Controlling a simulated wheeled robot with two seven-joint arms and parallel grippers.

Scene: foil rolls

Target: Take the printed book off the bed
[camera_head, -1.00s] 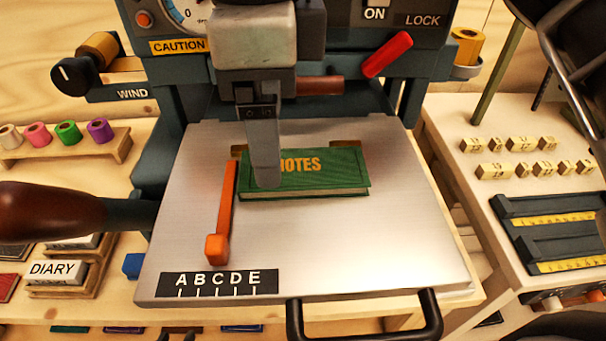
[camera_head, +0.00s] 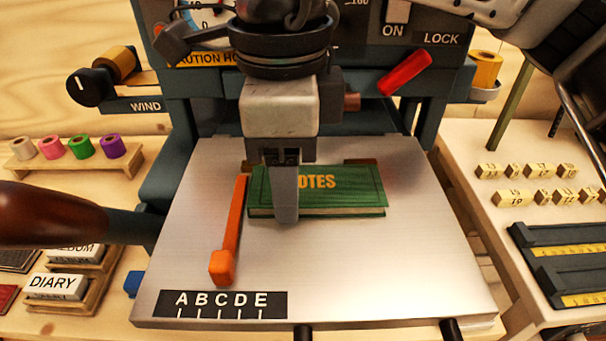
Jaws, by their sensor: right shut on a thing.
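The printed book (camera_head: 345,190) is green with gold letters, of which "OTES" shows. It lies flat on the pale metal bed (camera_head: 400,270), beside the orange lever (camera_head: 231,230). My right gripper (camera_head: 286,212) reaches down over the left part of the book and is shut on it. One grey finger crosses the cover and front edge and hides the first letter; the other finger is hidden. My left gripper is not in view.
The dark press body with a red lever (camera_head: 404,72) stands right behind the bed. A brown handle (camera_head: 60,215) juts in at the left. A letter strip (camera_head: 222,304) lies at the front left. The bed's front right is clear.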

